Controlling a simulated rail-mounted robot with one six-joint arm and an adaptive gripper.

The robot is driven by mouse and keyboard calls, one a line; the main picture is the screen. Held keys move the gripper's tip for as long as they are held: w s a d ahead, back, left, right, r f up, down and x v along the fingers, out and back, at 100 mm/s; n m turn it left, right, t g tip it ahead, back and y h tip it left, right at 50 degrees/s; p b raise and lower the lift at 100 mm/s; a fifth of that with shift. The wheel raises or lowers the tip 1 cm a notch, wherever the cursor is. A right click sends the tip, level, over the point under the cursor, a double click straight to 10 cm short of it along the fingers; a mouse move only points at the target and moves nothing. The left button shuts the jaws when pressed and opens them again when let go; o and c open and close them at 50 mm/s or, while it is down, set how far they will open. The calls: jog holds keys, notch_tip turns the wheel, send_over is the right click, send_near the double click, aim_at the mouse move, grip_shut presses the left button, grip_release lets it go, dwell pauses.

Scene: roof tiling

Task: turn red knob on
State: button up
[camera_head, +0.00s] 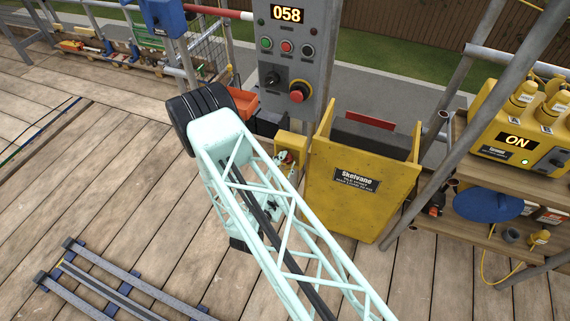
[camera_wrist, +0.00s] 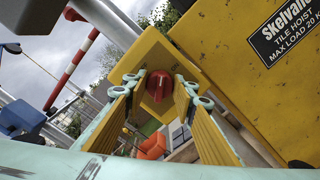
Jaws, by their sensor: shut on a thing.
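The red knob (camera_wrist: 159,88) sits on the face of a small yellow box (camera_wrist: 160,50). In the wrist view the two fingers of my gripper (camera_wrist: 160,94) stand on either side of it, tips closed on its sides. In the head view the yellow box (camera_head: 291,142) stands just left of the tile hoist, and the red knob (camera_head: 287,157) is partly hidden by my gripper (camera_head: 284,165). The knob's pointer setting is too small to read.
The yellow tile hoist (camera_head: 362,205) stands right beside the knob box. A grey control panel (camera_head: 290,55) reading 058 rises behind. A yellow charger (camera_head: 525,125) showing ON sits on the right shelf. Blue-and-grey rails (camera_head: 115,285) lie front left; planks between are clear.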

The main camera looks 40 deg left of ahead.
jog(key=m+b, duration=0.1)
jog(key=m, duration=0.2)
jog(key=shift+f, duration=0.15)
jog(key=shift+m+b, duration=0.85)
jog(key=shift+m, duration=1.05)
jog(key=o, duration=0.8)
jog(key=shift+s+d, duration=0.1)
jog(key=shift+s, duration=0.05)
jog(key=shift+v, duration=5.85)
